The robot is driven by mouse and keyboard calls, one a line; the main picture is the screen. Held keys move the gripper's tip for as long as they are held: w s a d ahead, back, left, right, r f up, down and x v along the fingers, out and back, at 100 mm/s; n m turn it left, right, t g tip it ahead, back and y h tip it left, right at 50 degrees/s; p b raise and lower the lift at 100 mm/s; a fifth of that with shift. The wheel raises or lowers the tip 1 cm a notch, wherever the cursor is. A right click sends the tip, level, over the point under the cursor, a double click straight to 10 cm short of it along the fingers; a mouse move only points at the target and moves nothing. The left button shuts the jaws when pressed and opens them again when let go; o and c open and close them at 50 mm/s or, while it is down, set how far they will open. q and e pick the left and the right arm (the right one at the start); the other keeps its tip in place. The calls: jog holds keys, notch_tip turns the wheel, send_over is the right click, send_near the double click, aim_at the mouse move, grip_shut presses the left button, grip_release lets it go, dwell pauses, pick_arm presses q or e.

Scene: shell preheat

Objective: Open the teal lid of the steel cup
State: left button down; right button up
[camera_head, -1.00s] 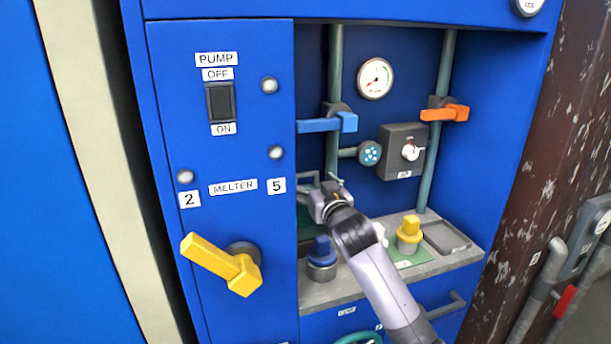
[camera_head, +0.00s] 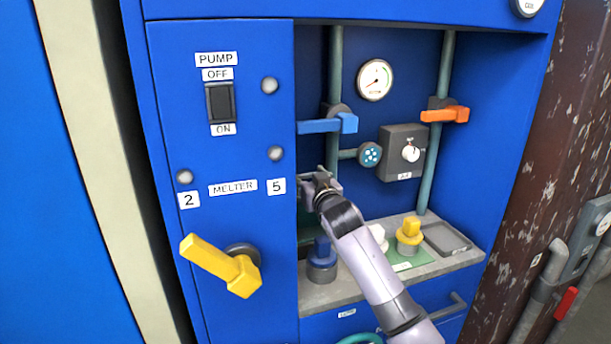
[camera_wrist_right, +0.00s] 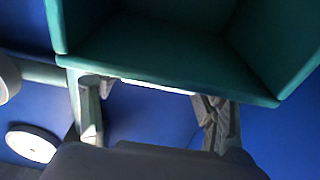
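My right gripper (camera_head: 312,178) is inside the cabinet recess, left of the teal pipe. In the right wrist view its two fingers (camera_wrist_right: 152,115) are spread apart with nothing between them. A large teal hollow shape (camera_wrist_right: 170,60), with flat walls and a straight front edge, lies just beyond the fingertips. I cannot tell whether this is the lid or whether the fingers touch it. In the head view only a dark green patch (camera_head: 305,222) shows below the gripper, beside the panel. I cannot make out the steel cup. My left gripper is not in view.
A blue-topped steel piece (camera_head: 322,262), a white piece (camera_head: 378,234) and a yellow-topped piece (camera_head: 409,234) stand on the grey shelf (camera_head: 340,287). A blue valve handle (camera_head: 328,125) is above my gripper. A yellow lever (camera_head: 222,264) projects from the left panel.

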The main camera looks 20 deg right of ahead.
jog(key=c, duration=1.4)
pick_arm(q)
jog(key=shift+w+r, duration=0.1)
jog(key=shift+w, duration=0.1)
